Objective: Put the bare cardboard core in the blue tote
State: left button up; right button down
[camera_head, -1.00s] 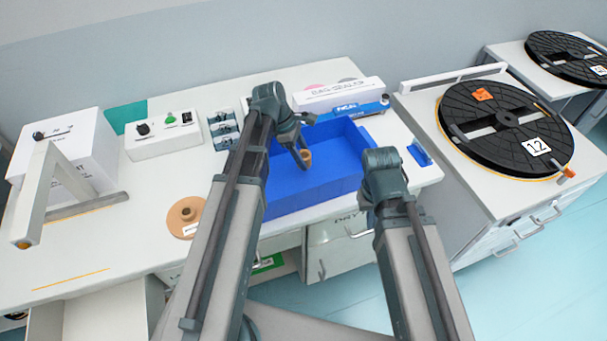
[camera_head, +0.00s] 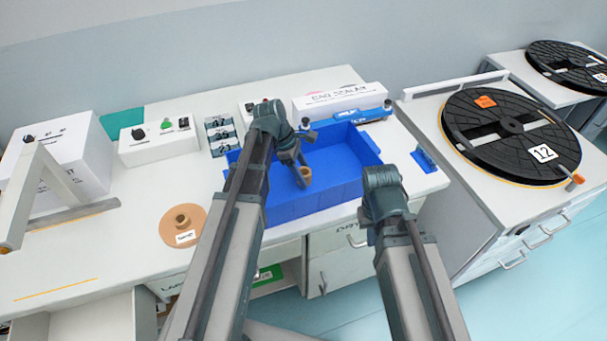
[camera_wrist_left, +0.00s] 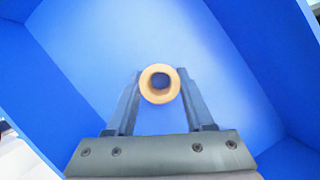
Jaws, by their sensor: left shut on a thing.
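The bare cardboard core (camera_head: 306,173) is a small tan ring, held by my left gripper (camera_head: 302,172) over the inside of the blue tote (camera_head: 318,197). In the left wrist view the core (camera_wrist_left: 160,68) sits between the two fingertips, with its open end facing the camera. The tote's blue floor and walls (camera_wrist_left: 60,60) surround it there. The core appears apart from the tote floor, but its exact height is hard to tell. My right arm ends in front of the tote's right side; its fingers (camera_head: 383,182) are not clearly visible.
A tan disc with a hub (camera_head: 183,226) lies on the bench left of the tote. White boxes, a control box (camera_head: 160,142) and a blue-white sealer (camera_head: 340,101) stand behind. A black reel (camera_head: 511,136) marked 12 lies on the right-hand station.

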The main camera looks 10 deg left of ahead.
pick_arm(q)
jog(key=o, duration=0.9)
jog(key=shift+f, duration=0.15)
jog(key=shift+c, duration=0.2)
jog(key=o, duration=0.4)
jog(key=shift+o, duration=0.2)
jog(key=shift+p+v, duration=0.75)
jog(key=shift+v, duration=0.1)
jog(key=p+v, duration=1)
jog(key=v, duration=0.1)
jog(key=s+d+f+m+y, duration=0.1)
jog(key=s+d+m+y, duration=0.4)
jog(key=s+d+m, duration=1)
jog(key=shift+f+m+y, duration=0.4)
jog(key=shift+m, duration=3.3)
